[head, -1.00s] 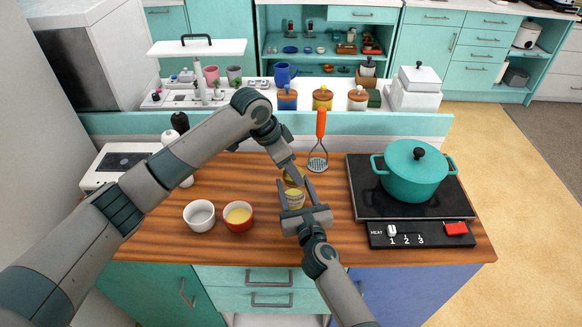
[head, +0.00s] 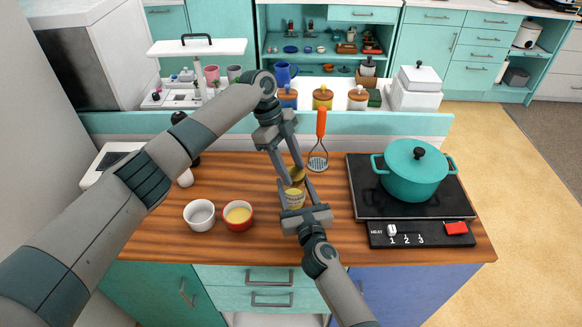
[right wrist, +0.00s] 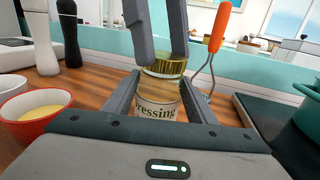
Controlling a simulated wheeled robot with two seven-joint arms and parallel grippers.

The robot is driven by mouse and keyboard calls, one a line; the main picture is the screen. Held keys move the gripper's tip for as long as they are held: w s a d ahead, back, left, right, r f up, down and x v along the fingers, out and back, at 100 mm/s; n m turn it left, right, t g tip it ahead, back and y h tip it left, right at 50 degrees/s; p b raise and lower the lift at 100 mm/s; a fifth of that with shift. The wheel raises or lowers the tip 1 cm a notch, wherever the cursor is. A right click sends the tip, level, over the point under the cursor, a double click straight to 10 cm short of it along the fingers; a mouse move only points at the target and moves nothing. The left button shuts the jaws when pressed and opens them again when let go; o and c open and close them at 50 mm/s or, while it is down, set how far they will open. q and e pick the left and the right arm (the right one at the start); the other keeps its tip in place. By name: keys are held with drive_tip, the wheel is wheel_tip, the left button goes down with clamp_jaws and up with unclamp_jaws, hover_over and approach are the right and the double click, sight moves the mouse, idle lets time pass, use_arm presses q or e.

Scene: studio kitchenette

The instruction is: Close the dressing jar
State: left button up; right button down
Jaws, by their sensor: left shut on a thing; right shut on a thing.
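The dressing jar (head: 294,199) stands upright on the wooden counter. Its label, partly reading "ressing", shows in the right wrist view (right wrist: 157,110). My right gripper (head: 299,203) is shut around the jar's body from the front. A gold-coloured lid (right wrist: 163,66) is right above the jar's mouth, in line with it. My left gripper (head: 291,174) comes down from above and is shut on the lid, its fingers on either side in the right wrist view.
A white bowl (head: 199,215) and a red bowl with yellow contents (head: 238,217) stand left of the jar. A masher with an orange handle (head: 320,124) is behind it. A teal pot (head: 414,171) sits on the hob (head: 375,200) to the right.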

use_arm(q)
drive_tip(key=m, duration=0.2)
drive_tip(key=m+g+y, duration=0.1)
drive_tip(key=m, duration=0.3)
drive_tip(key=shift+w+d+g+y, duration=0.2)
drive_tip(key=shift+w+g+y, duration=0.05)
drive_tip(key=shift+g+y, duration=0.05)
drive_tip(key=m, duration=0.1)
drive_tip(key=m+y, duration=0.1)
drive_tip(key=m, duration=0.2)
drive_tip(key=shift+w+d+r+g+y, duration=0.15)
drive_tip(key=shift+w+d+g+y, duration=0.05)
drive_tip(key=shift+w+g+y, duration=0.1)
drive_tip(key=shift+s+a+m, duration=0.15)
drive_tip(key=shift+s+m, duration=0.1)
drive_tip(key=shift+m, duration=0.65)
drive_tip(key=o, duration=1)
drive_tip(key=shift+s, duration=0.1)
drive_tip(key=shift+r, duration=2.15)
